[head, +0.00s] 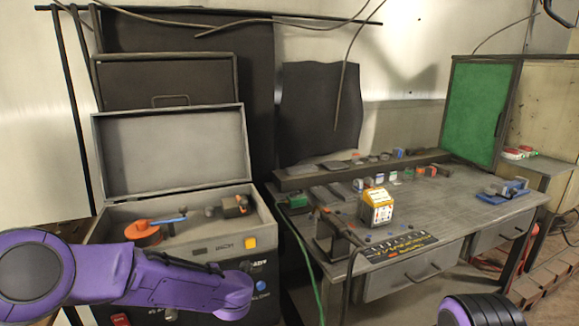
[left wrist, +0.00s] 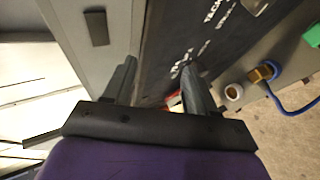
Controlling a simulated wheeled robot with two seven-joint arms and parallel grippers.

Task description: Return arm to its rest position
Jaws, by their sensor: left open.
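My left arm (head: 160,278) is purple and comes in from the left, reaching across the front of an open machine case (head: 170,150). Its gripper fingers cannot be made out in the head view. In the left wrist view my left gripper (left wrist: 157,78) shows two dark fingers spread apart with nothing between them. Beyond them are a grey panel and a dark panel with white lettering (left wrist: 205,45). A purple and black part of my right arm (head: 480,311) shows at the bottom edge; its gripper is out of view.
A grey workbench (head: 470,215) with small parts and a yellow-topped box (head: 376,207) stands right of the case. A green panel (head: 478,112) stands at the back right. A green cable (head: 305,265) hangs between case and bench. A blue cable (left wrist: 290,108) shows in the wrist view.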

